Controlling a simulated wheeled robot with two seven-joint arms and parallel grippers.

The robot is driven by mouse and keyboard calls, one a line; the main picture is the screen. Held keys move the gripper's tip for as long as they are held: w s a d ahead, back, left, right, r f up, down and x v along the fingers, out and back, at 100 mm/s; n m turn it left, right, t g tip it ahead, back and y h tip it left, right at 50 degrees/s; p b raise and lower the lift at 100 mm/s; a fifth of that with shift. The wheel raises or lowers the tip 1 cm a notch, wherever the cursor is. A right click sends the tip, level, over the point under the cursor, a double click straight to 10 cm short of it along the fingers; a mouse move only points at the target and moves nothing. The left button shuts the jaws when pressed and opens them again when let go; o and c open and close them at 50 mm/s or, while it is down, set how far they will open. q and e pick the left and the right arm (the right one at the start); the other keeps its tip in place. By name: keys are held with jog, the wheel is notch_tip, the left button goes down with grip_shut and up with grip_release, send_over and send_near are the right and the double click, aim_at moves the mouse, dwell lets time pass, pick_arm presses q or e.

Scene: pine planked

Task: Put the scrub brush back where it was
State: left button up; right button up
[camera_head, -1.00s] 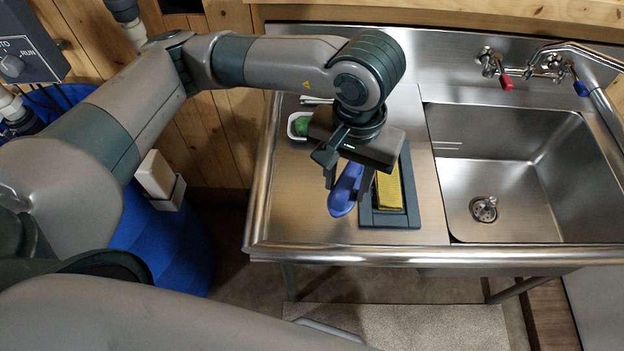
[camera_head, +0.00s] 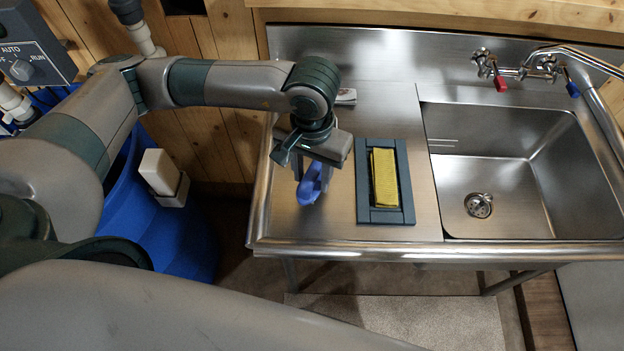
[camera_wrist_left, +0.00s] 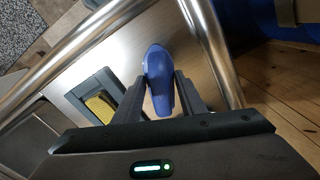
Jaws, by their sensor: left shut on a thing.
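The blue scrub brush (camera_head: 311,184) is in my left gripper (camera_head: 314,180), over the left part of the steel drainboard. In the left wrist view the brush (camera_wrist_left: 158,72) sits between the two fingers (camera_wrist_left: 163,95), its rounded end pointing away from the wrist. The bristles are hidden, and I cannot tell how far the brush is above the steel. My right gripper does not show in either view.
A dark grey tray (camera_head: 364,205) with a yellow sponge (camera_head: 385,178) lies right of the brush. The sink basin (camera_head: 500,165) is farther right, below the taps (camera_head: 520,68). A small item (camera_head: 346,97) lies behind my wrist. A blue barrel (camera_head: 180,235) stands left.

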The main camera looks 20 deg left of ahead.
pick_arm(q)
jog(key=shift+f+p, duration=0.75)
jog(key=shift+f, duration=0.8)
jog(key=shift+f, duration=0.15)
jog(key=shift+b, duration=0.3)
jog(key=o, duration=1.1)
